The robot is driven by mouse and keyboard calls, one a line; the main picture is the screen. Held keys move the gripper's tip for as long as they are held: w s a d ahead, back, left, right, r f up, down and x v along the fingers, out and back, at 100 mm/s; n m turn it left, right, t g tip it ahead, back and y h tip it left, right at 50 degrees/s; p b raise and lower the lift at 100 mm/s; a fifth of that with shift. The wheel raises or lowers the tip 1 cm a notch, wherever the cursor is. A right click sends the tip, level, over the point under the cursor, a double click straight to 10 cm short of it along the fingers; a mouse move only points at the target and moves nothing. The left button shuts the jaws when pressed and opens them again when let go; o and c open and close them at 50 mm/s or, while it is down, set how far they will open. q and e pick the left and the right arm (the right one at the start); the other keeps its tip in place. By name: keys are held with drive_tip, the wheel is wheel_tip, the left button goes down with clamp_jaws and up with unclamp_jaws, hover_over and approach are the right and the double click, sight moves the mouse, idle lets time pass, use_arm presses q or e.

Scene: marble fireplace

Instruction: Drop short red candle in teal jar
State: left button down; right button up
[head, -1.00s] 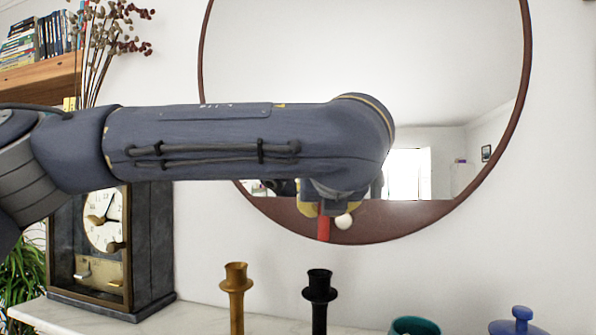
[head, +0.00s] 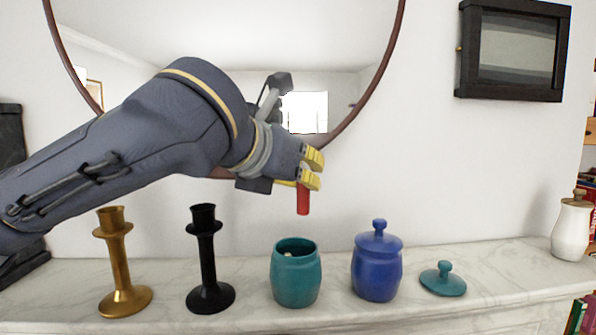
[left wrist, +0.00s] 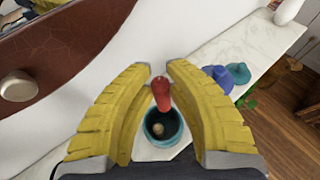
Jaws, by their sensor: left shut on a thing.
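The short red candle (head: 303,199) hangs upright from my left gripper (head: 312,170), whose yellow fingers are shut on it. In the head view the candle is above the open teal jar (head: 296,283), with clear air between them. In the left wrist view the red candle (left wrist: 161,93) shows between the yellow fingers, and the teal jar (left wrist: 160,139) is below it. Something small and pale lies inside the jar. The teal lid (head: 443,281) lies on the mantel at the right. My right gripper is not in view.
A lidded blue jar (head: 377,268) stands right of the teal jar. A black candlestick (head: 207,262) and a gold candlestick (head: 121,264) stand to the left, both empty. All are on the marble mantel (head: 500,270). A round mirror (head: 330,50) hangs behind.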

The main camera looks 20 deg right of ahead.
use_arm(q)
drive_tip(key=shift+s+f, duration=0.15)
drive_tip(key=shift+f, duration=0.1)
wheel_tip(320, 180, down, 7)
drive_tip(key=shift+f, duration=0.15)
idle(0.8)
drive_tip(key=shift+f, duration=0.1)
drive_tip(key=c, duration=0.7)
unclamp_jaws()
idle(0.4)
drive_tip(key=shift+r, duration=4)
drive_tip(key=shift+r, duration=0.1)
